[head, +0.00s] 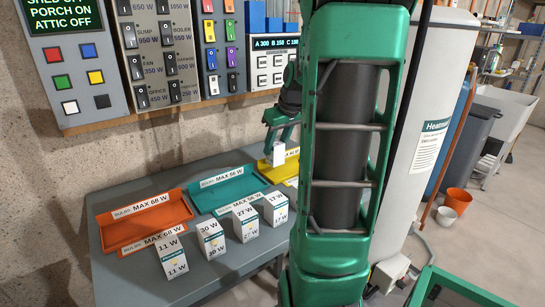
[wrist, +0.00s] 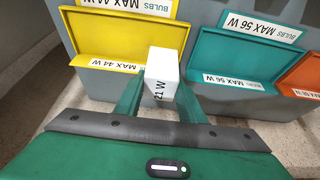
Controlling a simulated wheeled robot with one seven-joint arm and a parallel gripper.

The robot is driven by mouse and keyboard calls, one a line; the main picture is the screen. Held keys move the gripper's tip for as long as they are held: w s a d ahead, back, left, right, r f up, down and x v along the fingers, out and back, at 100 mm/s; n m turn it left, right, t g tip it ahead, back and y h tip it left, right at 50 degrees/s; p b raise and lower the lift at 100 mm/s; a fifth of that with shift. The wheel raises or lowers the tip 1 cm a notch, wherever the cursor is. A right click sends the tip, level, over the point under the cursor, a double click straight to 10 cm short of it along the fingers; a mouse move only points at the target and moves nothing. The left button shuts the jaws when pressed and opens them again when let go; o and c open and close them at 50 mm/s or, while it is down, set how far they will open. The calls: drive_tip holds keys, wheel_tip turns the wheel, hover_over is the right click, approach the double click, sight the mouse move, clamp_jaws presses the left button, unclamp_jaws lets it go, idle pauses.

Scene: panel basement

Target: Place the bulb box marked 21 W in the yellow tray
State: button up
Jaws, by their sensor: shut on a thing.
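The white bulb box marked 21 W (wrist: 161,66) is between the fingers of my gripper (wrist: 158,92), which is shut on it. In the head view the box (head: 279,154) hangs below my gripper (head: 280,138) at the yellow tray. The yellow tray (wrist: 90,22), labelled MAX 44 W, lies behind and to the left of the box in the wrist view. In the head view the yellow tray (head: 290,169) is partly hidden by my arm. I cannot tell whether the box is over the tray or just beside its edge.
A teal tray (head: 232,189) marked MAX 56 W and an orange tray (head: 137,224) marked MAX 68 W share the grey table (head: 215,283). Boxes marked 11 W (head: 172,258), 30 W (head: 211,239), 27 W (head: 245,220) and 17 W (head: 275,209) stand in front. Switch panels are behind.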

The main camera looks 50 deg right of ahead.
sight(276, 155)
drive_tip(key=shift+f, duration=1.9)
drive_tip(key=shift+f, duration=0.1)
drive_tip(key=o, duration=1)
drive_tip(key=v, duration=1.2)
drive_tip(key=shift+s, duration=0.1)
